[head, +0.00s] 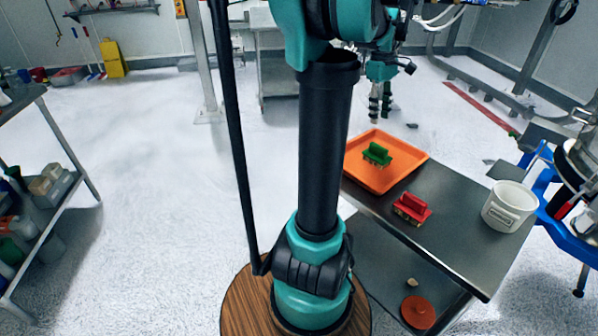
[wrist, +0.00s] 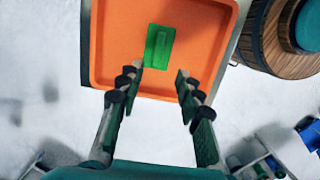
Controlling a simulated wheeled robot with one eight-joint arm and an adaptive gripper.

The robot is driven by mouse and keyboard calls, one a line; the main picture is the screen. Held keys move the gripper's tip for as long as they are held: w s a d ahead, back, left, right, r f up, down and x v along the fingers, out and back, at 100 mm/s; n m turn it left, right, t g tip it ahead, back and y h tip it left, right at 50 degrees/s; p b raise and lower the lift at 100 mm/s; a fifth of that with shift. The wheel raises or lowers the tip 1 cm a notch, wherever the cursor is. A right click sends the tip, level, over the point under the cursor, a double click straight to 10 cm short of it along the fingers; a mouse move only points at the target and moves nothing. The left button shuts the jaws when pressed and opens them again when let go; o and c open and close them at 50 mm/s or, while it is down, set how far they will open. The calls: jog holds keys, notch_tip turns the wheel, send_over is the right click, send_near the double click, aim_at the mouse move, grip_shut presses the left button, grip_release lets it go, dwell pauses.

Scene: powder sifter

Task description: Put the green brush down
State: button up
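The green brush (head: 376,154) lies in the orange tray (head: 362,180) on the dark table. In the wrist view the green brush (wrist: 159,47) rests on the flat floor of the orange tray (wrist: 110,45), just beyond my fingertips. My gripper (wrist: 158,80) is open, with nothing between its fingers. In the head view my gripper (head: 380,104) hangs above and behind the far edge of the tray, fingers pointing down, apart from the brush.
A red brush (head: 411,208) and a white bucket (head: 509,206) stand on the dark table (head: 462,240). An orange-red round lid (head: 418,312) lies on the lower shelf. A blue-framed machine (head: 560,200) is at the right. A loaded shelf (head: 40,190) stands left, with open floor between.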

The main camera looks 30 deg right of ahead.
jog(key=w+a+f+t, duration=0.1)
jog(key=a+f, duration=0.2)
jog(key=a, duration=0.3)
jog(key=w+a+f+t, duration=0.1)
jog(key=w+a+f, duration=0.1)
jog(key=a, duration=0.5)
jog(key=w+a+f+m+h, duration=0.1)
jog(key=w+a+f, duration=0.1)
jog(key=a+f, duration=0.2)
jog(key=shift+w+a+f+t, duration=0.1)
jog(key=shift+a+f+t, duration=0.1)
jog(key=shift+a, duration=0.4)
jog(key=shift+w+a+f+t, duration=0.1)
jog(key=shift+a+t, duration=0.1)
jog(key=shift+a, duration=0.35)
jog(key=s+a+f+t, duration=0.1)
jog(key=s+a+f, duration=0.1)
jog(key=a, duration=0.4)
jog(key=s+a+f+m+t+y, duration=0.1)
jog(key=s+a+f, duration=0.1)
jog(key=a+f, duration=0.2)
jog(key=s+a+f+t, duration=0.1)
jog(key=a+f, duration=0.3)
jog(key=a, duration=0.4)
jog(key=shift+s+m, duration=0.4)
jog(key=shift+s, duration=0.5)
jog(key=shift+a, duration=0.1)
